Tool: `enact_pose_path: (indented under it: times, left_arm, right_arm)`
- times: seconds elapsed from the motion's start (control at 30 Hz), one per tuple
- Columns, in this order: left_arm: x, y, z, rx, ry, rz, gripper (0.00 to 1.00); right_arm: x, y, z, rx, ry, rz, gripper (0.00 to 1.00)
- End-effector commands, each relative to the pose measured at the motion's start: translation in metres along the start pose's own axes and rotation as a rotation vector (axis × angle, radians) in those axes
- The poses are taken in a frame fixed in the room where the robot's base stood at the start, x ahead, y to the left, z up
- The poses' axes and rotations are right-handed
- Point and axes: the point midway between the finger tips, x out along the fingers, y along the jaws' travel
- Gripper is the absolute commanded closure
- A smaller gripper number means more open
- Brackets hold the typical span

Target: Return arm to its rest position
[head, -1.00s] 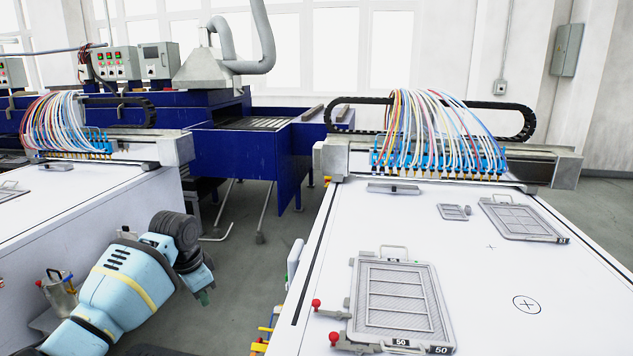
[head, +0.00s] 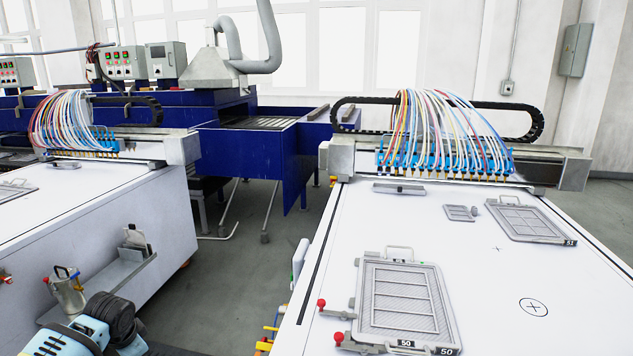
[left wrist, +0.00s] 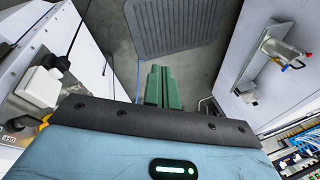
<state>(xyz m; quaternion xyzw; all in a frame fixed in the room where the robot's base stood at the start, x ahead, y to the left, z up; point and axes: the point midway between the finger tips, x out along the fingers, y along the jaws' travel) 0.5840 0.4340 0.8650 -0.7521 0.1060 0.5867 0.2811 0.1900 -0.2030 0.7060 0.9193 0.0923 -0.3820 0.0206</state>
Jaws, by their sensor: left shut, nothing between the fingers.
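My left arm (head: 85,330) is low at the bottom left corner of the head view, in the aisle between the two white tables. Only its light blue and black links show there; the fingers are cut off or hidden. In the left wrist view my left gripper (left wrist: 159,72) has its green fingers together, with nothing between them. They point toward the grey floor and a dark ribbed mat (left wrist: 185,25). My right gripper is in neither view.
The right white table (head: 480,280) holds framed plate 50 (head: 403,300), plate 51 (head: 525,220) and red-knobbed clamps. The left white table (head: 95,215) has a side shelf (head: 100,290) with a metal jug (head: 66,290). Grey floor (head: 225,280) is free between them.

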Motion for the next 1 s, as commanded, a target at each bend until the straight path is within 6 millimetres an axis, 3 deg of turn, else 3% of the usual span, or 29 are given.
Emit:
enact_pose_path:
  times: [0.03, 0.2, 0.5, 0.77, 1.0]
  left_arm:
    - [0.019, 0.018, 0.013, 0.007, 0.007, -0.003, 1.0]
    - [0.06, 0.067, 0.049, 0.012, 0.065, -0.028, 1.0]
    - [0.097, 0.154, 0.121, 0.017, 0.184, -0.046, 1.0]
    - [0.093, 0.227, 0.187, 0.012, 0.298, -0.035, 1.0]
    - [0.064, 0.282, 0.238, 0.008, 0.402, -0.009, 1.0]
  right_arm:
    - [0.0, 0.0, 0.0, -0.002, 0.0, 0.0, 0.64]
    - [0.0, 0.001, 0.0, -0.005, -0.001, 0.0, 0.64]
    - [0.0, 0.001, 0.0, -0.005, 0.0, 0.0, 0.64]
    - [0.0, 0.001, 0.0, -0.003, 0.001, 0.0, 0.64]
    - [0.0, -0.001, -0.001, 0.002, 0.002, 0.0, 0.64]
